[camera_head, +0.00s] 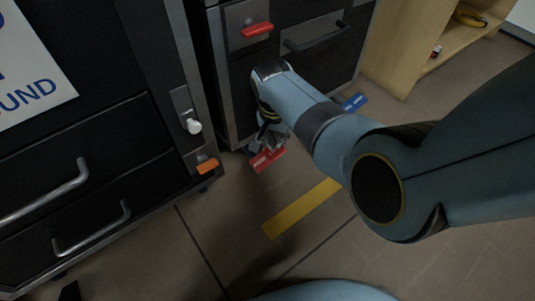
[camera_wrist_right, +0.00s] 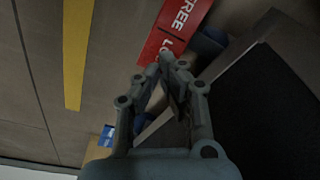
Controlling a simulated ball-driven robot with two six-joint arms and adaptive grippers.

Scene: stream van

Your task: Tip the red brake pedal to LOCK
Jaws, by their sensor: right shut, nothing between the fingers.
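The red brake pedal (camera_head: 267,159) sticks out low at the foot of the dark cabinet in the head view. In the wrist view the red pedal (camera_wrist_right: 176,27) shows white lettering, "FREE" and a partly hidden "LO…". My right gripper (camera_head: 271,136) is lowered beside the pedal and partly covers it. In the wrist view my right gripper (camera_wrist_right: 167,60) is shut and empty, with its fingertips at the pedal's near edge. I cannot tell whether they touch it. The pedal's tilt is hard to judge. My left gripper is not in view.
A blue pedal (camera_head: 355,102) sits to the right, behind my right arm. A red handle (camera_head: 257,29) is above on the cabinet. An orange lever (camera_head: 207,166) and white knob (camera_head: 193,126) are on the left unit. Floor around the yellow strip (camera_head: 300,208) is clear.

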